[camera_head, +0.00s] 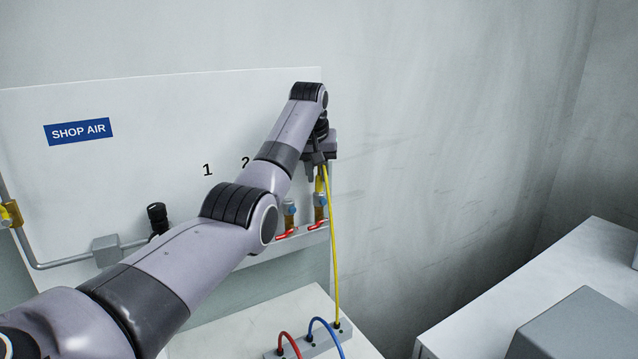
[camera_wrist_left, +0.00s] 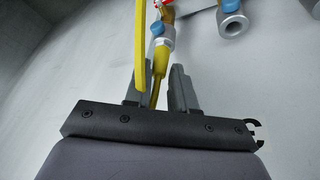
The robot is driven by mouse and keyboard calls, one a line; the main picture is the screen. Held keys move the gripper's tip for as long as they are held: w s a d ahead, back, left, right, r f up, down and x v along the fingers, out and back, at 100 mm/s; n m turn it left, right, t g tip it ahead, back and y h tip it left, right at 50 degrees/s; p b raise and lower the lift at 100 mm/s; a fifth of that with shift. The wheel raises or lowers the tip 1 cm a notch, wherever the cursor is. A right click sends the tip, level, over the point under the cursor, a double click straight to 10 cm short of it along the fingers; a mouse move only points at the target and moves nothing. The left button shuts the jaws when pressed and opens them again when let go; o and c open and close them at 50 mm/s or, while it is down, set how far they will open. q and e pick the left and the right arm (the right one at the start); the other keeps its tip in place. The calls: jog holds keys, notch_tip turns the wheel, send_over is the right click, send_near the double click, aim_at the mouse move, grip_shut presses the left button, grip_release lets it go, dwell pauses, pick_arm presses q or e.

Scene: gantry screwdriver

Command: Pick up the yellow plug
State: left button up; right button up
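The yellow plug (camera_wrist_left: 160,62) shows in the left wrist view at the end of a fitting with a blue part. A yellow hose (camera_head: 332,245) hangs from beside it in the head view. My left gripper (camera_head: 314,172) is at the right edge of the wall panel, just above the right-hand fitting (camera_head: 320,199). In the left wrist view its fingers (camera_wrist_left: 160,88) stand apart on both sides of the plug's near end. A gap shows beside the right finger. The hose partly covers the left finger. My right gripper is in neither view.
The panel (camera_head: 110,185) carries a SHOP AIR sign, pipework and red-handled valves (camera_head: 318,225). Below, a grey block (camera_head: 310,343) on a white surface holds red, blue and yellow hose ends. A white bench (camera_head: 560,280) with a grey box stands at right.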

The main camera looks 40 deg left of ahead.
pick_arm(q)
jog(key=shift+w+a+f, duration=0.1)
jog(key=shift+w+f, duration=0.15)
jog(key=shift+f, duration=0.35)
grip_shut()
jog(key=shift+r, duration=0.15)
